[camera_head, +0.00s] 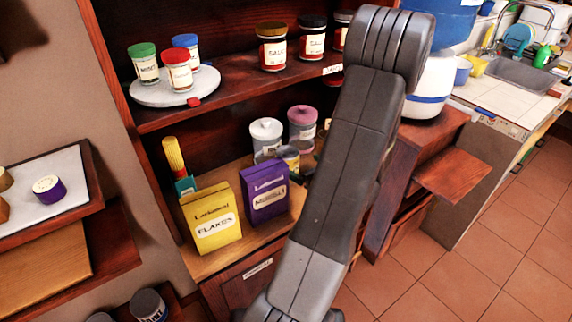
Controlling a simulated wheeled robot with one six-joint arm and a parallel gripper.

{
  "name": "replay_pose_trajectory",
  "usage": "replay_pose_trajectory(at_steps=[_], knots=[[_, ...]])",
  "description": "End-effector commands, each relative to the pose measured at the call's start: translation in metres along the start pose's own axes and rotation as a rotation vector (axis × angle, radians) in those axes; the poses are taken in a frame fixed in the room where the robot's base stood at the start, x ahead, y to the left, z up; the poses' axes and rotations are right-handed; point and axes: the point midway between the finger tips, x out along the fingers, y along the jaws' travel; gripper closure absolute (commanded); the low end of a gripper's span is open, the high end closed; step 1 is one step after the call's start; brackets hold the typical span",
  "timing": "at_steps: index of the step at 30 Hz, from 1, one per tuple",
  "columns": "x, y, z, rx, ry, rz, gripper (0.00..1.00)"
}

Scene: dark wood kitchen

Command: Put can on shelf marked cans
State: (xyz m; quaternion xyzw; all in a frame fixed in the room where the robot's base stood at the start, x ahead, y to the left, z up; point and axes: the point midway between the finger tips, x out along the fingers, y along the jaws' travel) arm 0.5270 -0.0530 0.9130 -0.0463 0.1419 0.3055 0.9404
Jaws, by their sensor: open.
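A small can (289,156) with a yellow and blue label stands on the middle shelf of the wooden cabinet, behind a purple box. My arm crosses the middle of the view and covers the area right of the can. Dark parts beside the can seem to be the tip of my gripper (307,166); most of it is hidden behind my arm. It is open, and I cannot tell whether it touches the can. I see no readable "cans" label.
A white-lidded canister (266,136) and a pink-lidded canister (302,124) stand close behind the can. A yellow box (211,219) and the purple box (266,192) stand in front. Jars and a round white tray (150,94) occupy the upper shelf. Dark tins (149,304) sit low at left.

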Motion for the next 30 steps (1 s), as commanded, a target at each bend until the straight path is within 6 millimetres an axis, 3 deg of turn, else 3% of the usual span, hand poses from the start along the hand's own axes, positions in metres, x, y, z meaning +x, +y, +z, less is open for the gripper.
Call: replay_pose_trajectory(at_steps=[6,13,21,30], knots=[[0.037,0.001,0.001,-0.001,0.001,0.003,0.08],[0.052,0.001,0.000,0.000,0.001,0.002,0.08],[0.088,0.004,-0.001,0.001,0.001,0.003,0.08],[0.097,0.003,-0.002,0.000,0.000,0.000,0.08]])
